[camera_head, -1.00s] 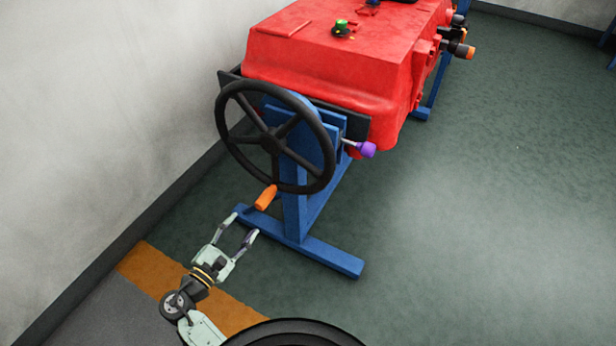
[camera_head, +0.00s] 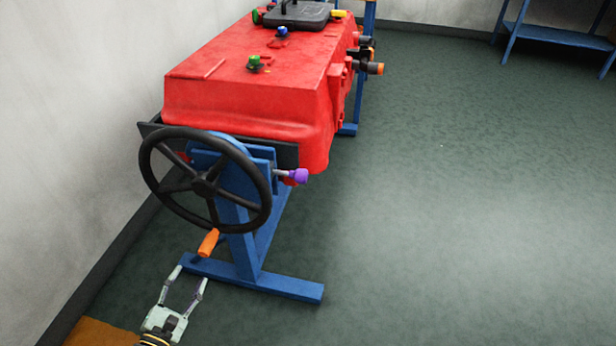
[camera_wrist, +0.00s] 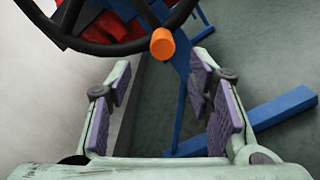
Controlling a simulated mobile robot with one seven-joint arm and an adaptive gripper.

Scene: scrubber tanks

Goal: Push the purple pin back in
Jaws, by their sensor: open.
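The purple pin (camera_head: 298,176) sticks out to the right on a grey shaft from the blue stand (camera_head: 240,250), just right of the black steering wheel (camera_head: 158,190) in the head view. My gripper (camera_head: 187,282) is open and empty, low and to the left of the pin, in front of the stand's foot and below the wheel's orange handle (camera_head: 208,243). In the wrist view my gripper (camera_wrist: 165,95) has its purple-padded fingers spread apart. The orange handle (camera_wrist: 162,43) and the wheel rim lie beyond them. The pin does not show in the wrist view.
The red tank (camera_head: 250,100) rests on the blue stand, with black and orange fittings (camera_head: 370,68) on its right side. A pale wall is on the left. Green floor on the right (camera_head: 450,220) is clear. A blue table (camera_head: 555,35) stands at the back right.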

